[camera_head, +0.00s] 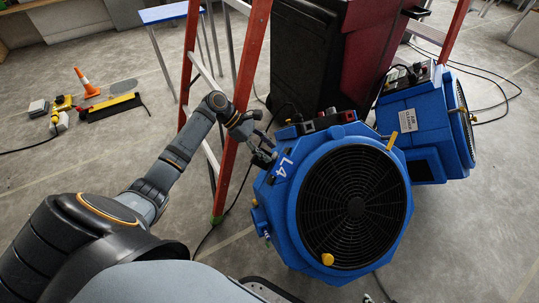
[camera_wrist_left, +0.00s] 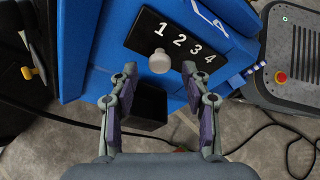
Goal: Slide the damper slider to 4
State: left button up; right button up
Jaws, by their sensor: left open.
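The blue fan unit (camera_head: 285,205) stands on the floor with its black round grille facing me and "L4" on its upper left side. In the left wrist view, its black panel (camera_wrist_left: 139,42) carries the white numbers 1 to 4. A pale round slider knob (camera_wrist_left: 159,62) sticks out below the numbers, nearest 1 and 2; its exact setting is unclear. My left gripper (camera_head: 262,156) is at the unit's upper left side. In the left wrist view, its fingers (camera_wrist_left: 159,72) are open, with the knob between and just ahead of the tips. My right gripper is out of view.
A second blue unit (camera_head: 419,122) stands close on the right. A dark red and black bin (camera_head: 310,55) is behind. An orange ladder (camera_head: 242,100) rises beside my left arm. Cables cross the floor.

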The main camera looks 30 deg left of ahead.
pick_arm(q)
jog(key=shift+w+d+f, duration=0.1)
jog(key=shift+d+f, duration=0.4)
grip_shut()
